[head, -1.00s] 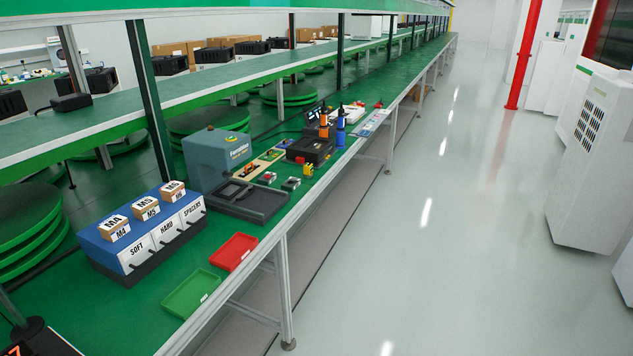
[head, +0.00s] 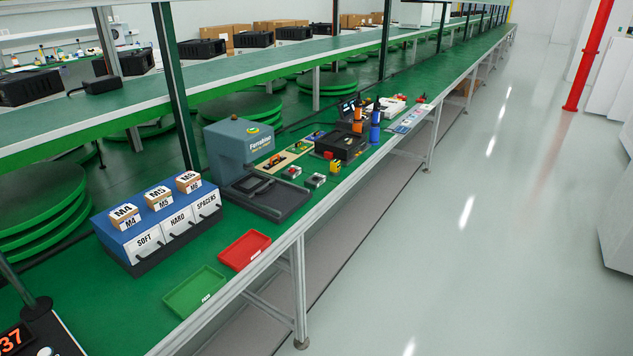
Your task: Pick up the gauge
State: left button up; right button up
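I cannot make out for sure which thing is the gauge. Small items stand on the green bench past the grey-blue press (head: 226,148): a yellow piece (head: 336,166), two small grey blocks with red or dark tops (head: 292,172) (head: 315,180), and an orange-and-black upright tool (head: 357,122) beside a blue one (head: 375,127). They are too small to read. Neither of my grippers is in view.
A blue drawer unit (head: 128,240) with small labelled boxes on top stands left of the press. A red tray (head: 245,250) and a green tray (head: 195,291) lie near the bench's front edge. A red-digit display (head: 14,340) is at bottom left. The right floor (head: 480,270) is clear.

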aim_at(335, 165)
jog(key=i+l+u, duration=0.25)
jog(key=i, duration=0.25)
jog(key=i+l+u, duration=0.25)
jog(key=i, duration=0.2)
